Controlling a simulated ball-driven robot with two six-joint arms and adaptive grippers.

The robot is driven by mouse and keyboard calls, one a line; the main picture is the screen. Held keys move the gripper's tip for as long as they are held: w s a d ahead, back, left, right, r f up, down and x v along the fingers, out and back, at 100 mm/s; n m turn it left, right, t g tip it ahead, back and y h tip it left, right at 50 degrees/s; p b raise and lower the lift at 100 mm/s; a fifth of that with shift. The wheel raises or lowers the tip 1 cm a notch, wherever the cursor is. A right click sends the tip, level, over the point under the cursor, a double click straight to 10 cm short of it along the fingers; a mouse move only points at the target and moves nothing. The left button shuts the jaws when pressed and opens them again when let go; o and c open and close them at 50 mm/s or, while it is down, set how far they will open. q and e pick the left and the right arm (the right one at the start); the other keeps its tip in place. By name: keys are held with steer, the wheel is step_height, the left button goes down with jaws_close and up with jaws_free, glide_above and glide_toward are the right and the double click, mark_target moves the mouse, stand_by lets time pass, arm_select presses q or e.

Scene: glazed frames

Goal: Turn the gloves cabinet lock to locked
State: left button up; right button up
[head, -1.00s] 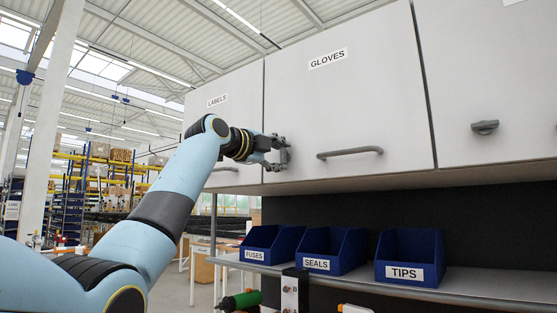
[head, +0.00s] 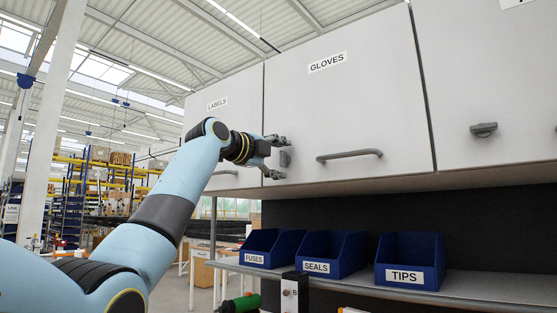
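The gloves cabinet door (head: 345,110) is white, closed, and carries a "GLOVES" label and a grey bar handle (head: 349,155). A small grey lock knob (head: 285,158) sits at the door's left edge. It looks upright, but it is small and partly behind my fingers, so I cannot tell its exact turn. My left gripper (head: 277,158) is open at the knob, with one finger above it and one below. I see nothing held. My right gripper is not in view.
The labels cabinet (head: 225,125) adjoins on the left. Another cabinet on the right has a similar knob (head: 484,129), lying level. Below, a shelf holds blue bins for fuses (head: 268,247), seals (head: 331,254) and tips (head: 409,261).

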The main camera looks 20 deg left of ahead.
arm_select(q)
steer(key=v, duration=1.2)
steer(key=shift+r, duration=0.1)
